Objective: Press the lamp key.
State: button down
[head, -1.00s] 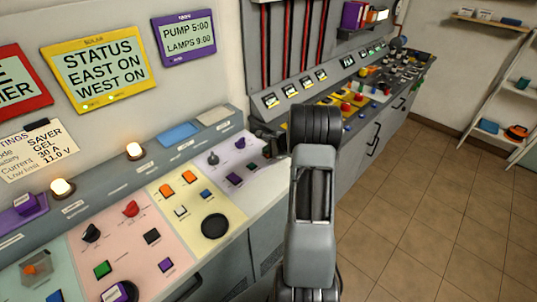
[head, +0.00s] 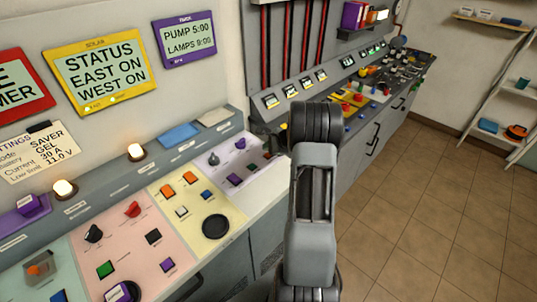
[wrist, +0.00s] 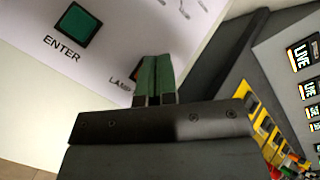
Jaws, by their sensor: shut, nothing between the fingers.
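In the wrist view, my gripper (wrist: 157,76) is shut, its two green-faced fingers together with nothing between them. The fingertips are over the pale panel beside a printed label that starts "LAMP". Only a small brownish edge of a key (wrist: 137,70) shows at the left of the fingers; the rest is hidden, and I cannot tell whether they touch it. A green ENTER key (wrist: 77,24) lies to the upper left. In the head view, the lilac panel (head: 222,158) is left of my arm, which hides most of the gripper.
A purple-framed display (head: 187,39) reads pump and lamps times. A yellow panel (head: 190,222) with orange keys and a black round pad lies left of the lilac one. A second bench (head: 345,135) with many controls runs back right. The tiled floor (head: 405,200) is clear.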

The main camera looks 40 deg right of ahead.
jog(key=shift+r+p, duration=1.3)
jog(key=shift+r, duration=0.95)
